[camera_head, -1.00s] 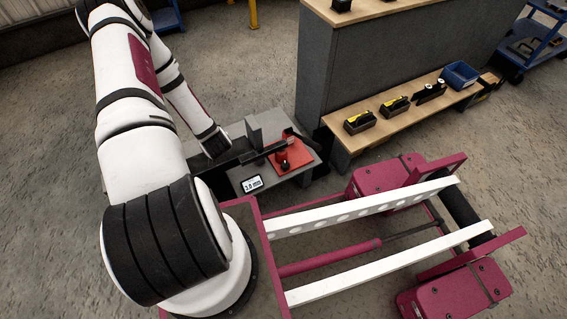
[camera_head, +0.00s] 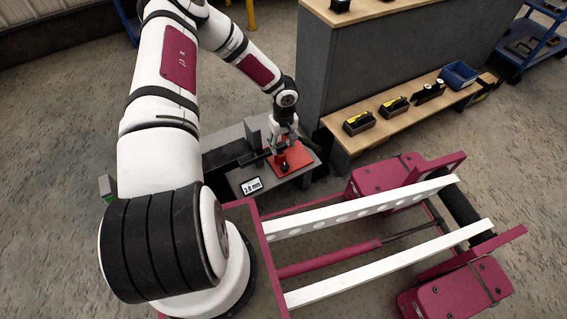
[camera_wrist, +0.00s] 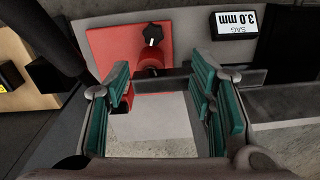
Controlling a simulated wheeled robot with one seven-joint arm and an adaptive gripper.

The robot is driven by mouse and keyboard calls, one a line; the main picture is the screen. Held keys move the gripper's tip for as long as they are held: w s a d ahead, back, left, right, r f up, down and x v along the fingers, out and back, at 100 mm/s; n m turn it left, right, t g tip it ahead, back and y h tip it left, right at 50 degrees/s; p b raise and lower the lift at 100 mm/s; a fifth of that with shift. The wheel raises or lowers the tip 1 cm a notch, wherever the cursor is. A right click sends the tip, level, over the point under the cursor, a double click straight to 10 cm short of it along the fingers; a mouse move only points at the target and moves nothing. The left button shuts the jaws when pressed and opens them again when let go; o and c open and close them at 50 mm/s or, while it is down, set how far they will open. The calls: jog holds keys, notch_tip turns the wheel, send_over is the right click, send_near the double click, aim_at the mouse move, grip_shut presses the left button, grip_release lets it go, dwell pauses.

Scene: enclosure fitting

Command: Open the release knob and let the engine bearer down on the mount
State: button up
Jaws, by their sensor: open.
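The release knob (camera_wrist: 153,35), black and lobed, sits on a red fixture (camera_wrist: 110,55) in the wrist view, beyond my fingertips. In the head view the red fixture (camera_head: 301,157) stands on the grey bench, with the dark knob (camera_head: 284,168) at its front. A dark bar, seemingly the engine bearer (camera_wrist: 180,82), crosses between my fingers in the wrist view; whether it touches them or the mount, I cannot tell. My gripper (camera_wrist: 162,72) is open, its teal pads apart and not around the knob. In the head view my gripper (camera_head: 279,145) partly hides the fixture and bar.
A display (camera_wrist: 248,23) reads "SAG 3.0 mm", upside down in the wrist view. A grey block (camera_head: 254,128) stands beside the fixture. A wooden shelf (camera_head: 360,142) with several black items and a blue bin (camera_head: 459,75) is to the right.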

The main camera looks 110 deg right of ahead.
aim_at(285, 167)
jog(key=f+b, duration=0.1)
jog(key=f, duration=0.3)
jog(key=f+b, duration=0.2)
jog(key=f, duration=0.3)
jog(key=s+f+b, duration=0.1)
jog(key=f+b, duration=0.1)
jog(key=f, duration=0.2)
jog(key=shift+a+f, duration=0.1)
jog(key=shift+f, duration=0.25)
jog(key=c, duration=1.2)
